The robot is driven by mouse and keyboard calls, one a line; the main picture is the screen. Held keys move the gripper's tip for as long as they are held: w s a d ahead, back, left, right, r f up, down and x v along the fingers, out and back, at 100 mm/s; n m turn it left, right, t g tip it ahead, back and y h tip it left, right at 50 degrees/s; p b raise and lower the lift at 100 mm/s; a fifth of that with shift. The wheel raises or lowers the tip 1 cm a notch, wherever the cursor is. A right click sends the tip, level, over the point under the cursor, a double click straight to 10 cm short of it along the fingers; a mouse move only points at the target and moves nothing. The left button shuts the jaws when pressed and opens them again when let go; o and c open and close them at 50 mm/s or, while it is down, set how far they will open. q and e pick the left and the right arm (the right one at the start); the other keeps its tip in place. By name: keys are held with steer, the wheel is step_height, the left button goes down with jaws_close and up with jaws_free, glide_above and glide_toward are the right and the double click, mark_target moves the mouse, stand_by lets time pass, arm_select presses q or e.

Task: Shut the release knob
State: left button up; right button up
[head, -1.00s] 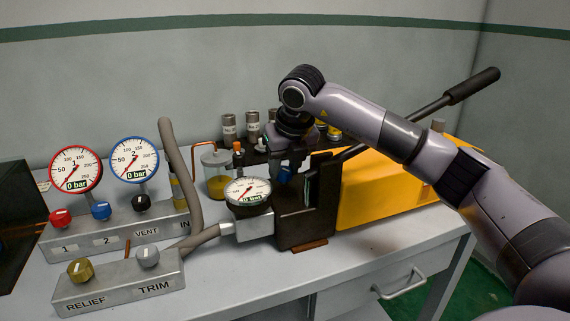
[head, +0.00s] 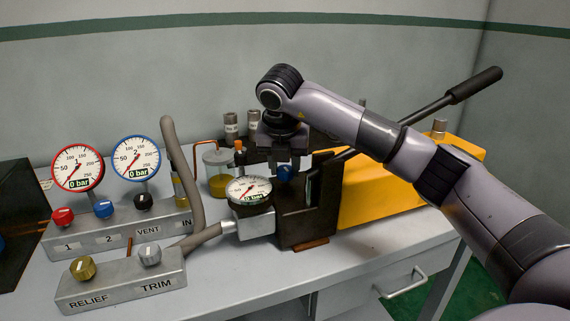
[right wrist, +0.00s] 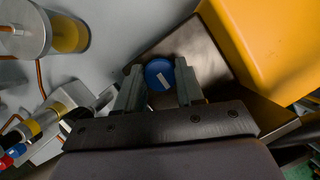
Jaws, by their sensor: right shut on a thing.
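The release knob is a blue round knob with a white mark (right wrist: 159,73). It sits on the dark block of the yellow pump and shows partly in the head view (head: 287,173), behind the round gauge. My right gripper (right wrist: 159,84) comes from above, with one finger on each side of the knob, and is shut on it. In the head view the right gripper (head: 285,165) points down at the knob, its fingertips partly covering it. My left gripper is not in view.
A white gauge (head: 248,190) stands just left of the block. A jar with yellow liquid (head: 219,171) and metal cylinders (head: 231,124) stand behind. The yellow pump body (head: 375,192) and its long black handle (head: 470,88) lie right. Knob manifolds (head: 120,283) stand at left.

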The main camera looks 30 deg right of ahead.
steer(key=shift+r, duration=0.1)
steer(key=o, duration=1)
steer(key=shift+o, duration=0.2)
steer(key=v, duration=0.7)
